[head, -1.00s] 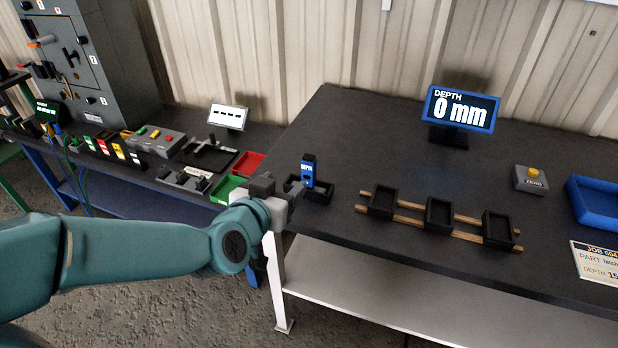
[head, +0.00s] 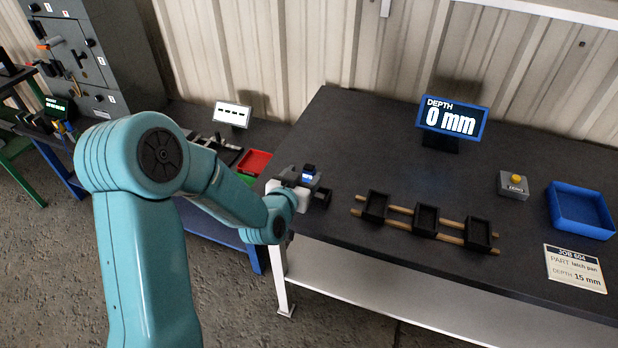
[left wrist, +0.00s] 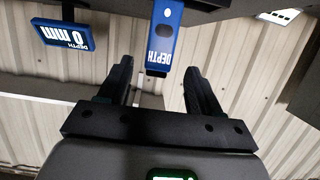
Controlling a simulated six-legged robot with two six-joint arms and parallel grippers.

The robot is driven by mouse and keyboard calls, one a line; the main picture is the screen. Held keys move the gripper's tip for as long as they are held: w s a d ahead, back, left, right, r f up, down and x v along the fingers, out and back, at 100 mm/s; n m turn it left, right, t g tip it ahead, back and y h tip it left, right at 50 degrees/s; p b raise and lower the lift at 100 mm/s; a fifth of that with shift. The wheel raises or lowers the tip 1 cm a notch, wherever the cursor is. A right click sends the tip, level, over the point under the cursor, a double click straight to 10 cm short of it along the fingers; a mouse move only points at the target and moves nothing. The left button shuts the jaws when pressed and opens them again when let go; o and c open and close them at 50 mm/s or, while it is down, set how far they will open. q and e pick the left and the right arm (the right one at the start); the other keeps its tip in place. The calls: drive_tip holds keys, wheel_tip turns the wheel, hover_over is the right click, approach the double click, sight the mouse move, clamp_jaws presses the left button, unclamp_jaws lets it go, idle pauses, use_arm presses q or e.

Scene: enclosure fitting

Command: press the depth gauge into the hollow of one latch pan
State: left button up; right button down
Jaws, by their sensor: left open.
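The blue depth gauge (head: 309,177) stands upright in a black holder (head: 325,199) at the table's left end. My left gripper (head: 301,180) is open right at the gauge and partly hides it. In the left wrist view, the gauge (left wrist: 164,38) shows between and just beyond the tips of my open left gripper (left wrist: 158,66); I cannot tell whether they touch it. Three black latch pans, left (head: 376,207), middle (head: 425,219) and right (head: 480,235), sit on wooden rails, hollows up. My right gripper is out of view.
A blue depth display (head: 452,120) reads 0 mm. A grey zero box (head: 513,186) with a yellow button, a blue tray (head: 581,212) and a job card (head: 575,268) reading latch pan, 15 mm lie at the right. The table behind the pans is clear.

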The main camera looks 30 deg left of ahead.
sight(311, 167)
use_arm(q)
drive_tip(key=p+x, duration=0.2)
drive_tip(key=x, duration=0.3)
drive_tip(key=shift+w+r, duration=0.15)
drive_tip(key=shift+w, duration=0.25)
clamp_jaws()
